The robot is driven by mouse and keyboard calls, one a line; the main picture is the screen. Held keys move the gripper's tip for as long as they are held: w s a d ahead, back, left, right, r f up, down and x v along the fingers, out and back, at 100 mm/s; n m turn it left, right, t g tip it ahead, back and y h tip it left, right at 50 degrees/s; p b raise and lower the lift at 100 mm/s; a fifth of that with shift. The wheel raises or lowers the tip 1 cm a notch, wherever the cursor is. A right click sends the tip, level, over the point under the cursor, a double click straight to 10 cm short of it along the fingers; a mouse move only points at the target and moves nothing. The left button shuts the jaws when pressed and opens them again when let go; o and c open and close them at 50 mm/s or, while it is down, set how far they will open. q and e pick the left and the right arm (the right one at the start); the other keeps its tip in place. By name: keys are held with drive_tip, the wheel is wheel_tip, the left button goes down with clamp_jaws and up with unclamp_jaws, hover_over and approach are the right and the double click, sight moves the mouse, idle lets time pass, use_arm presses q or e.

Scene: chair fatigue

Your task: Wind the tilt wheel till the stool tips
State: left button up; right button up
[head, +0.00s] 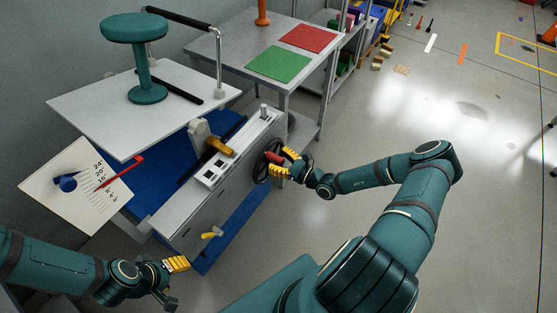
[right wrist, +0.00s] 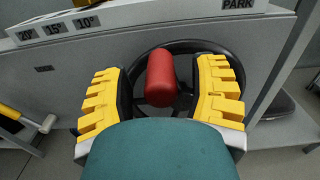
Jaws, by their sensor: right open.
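A teal stool (head: 140,55) stands upright on a pale tilt platform (head: 100,112). The black tilt wheel (head: 262,172) is on the side of the grey machine body, with a red handle (head: 273,157) sticking out; the wheel (right wrist: 200,46) and handle (right wrist: 160,78) also show in the right wrist view. My right gripper (head: 283,163) is open, its yellow fingers on either side of the handle, with a visible gap on each side in the right wrist view (right wrist: 160,85). My left gripper (head: 173,279) is low at the left, away from the wheel; its jaw opening is unclear.
A scale board (head: 75,200) with a red pointer (head: 122,172) stands left of the machine. A yellow-handled lever (head: 212,233) is low on the machine's front. A table with a green mat (head: 279,64) and red mat (head: 308,38) stands behind. The floor at the right is largely clear.

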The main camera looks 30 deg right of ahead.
drive_tip(key=shift+c, duration=0.4)
clamp_jaws()
drive_tip(key=shift+w+r, duration=0.1)
drive_tip(key=shift+d+r+m, duration=0.1)
drive_tip(key=shift+d+m, duration=0.1)
drive_tip(key=shift+m, duration=0.1)
drive_tip(key=shift+w+d+r+m+p, duration=0.15)
drive_tip(key=shift+w+d+m+p, duration=0.25)
drive_tip(key=shift+d+m, duration=0.5)
drive_tip(key=shift+a, duration=0.15)
drive_tip(key=shift+o, duration=0.4)
unclamp_jaws()
